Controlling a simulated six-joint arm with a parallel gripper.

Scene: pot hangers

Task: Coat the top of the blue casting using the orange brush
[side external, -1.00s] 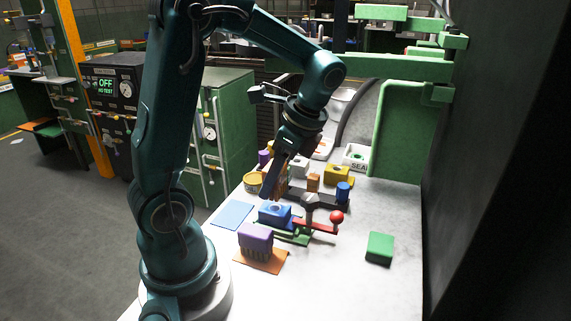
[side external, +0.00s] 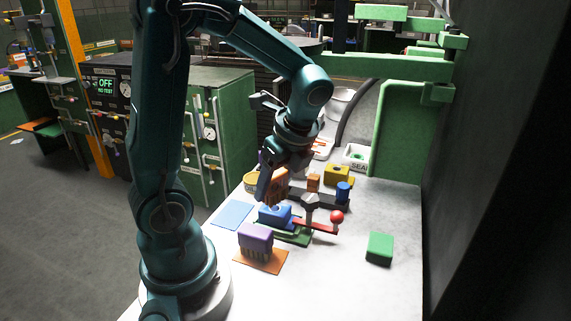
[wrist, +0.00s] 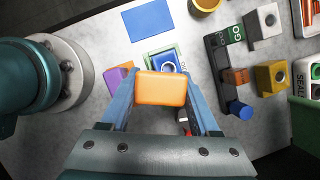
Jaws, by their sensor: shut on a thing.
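The orange brush (wrist: 160,89) is clamped between the two fingers of my gripper (wrist: 159,80) in the wrist view. In the side view the brush (side external: 280,182) shows partly behind my gripper (side external: 265,186). The blue casting (side external: 274,215), a block with a round opening on top, sits on a green fixture (side external: 293,240). My gripper and the brush are above it, near its far side. In the wrist view the casting (wrist: 167,65) is just beyond the brush and partly hidden by it. I cannot tell whether the bristles touch it.
A purple brush (side external: 256,236) stands on an orange mat (side external: 262,262) in front. A red ball handle (side external: 337,216) sticks out right of the casting. A black rack (side external: 325,200) holds a blue cylinder (side external: 343,190). A green block (side external: 380,247) lies right; the table around it is clear.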

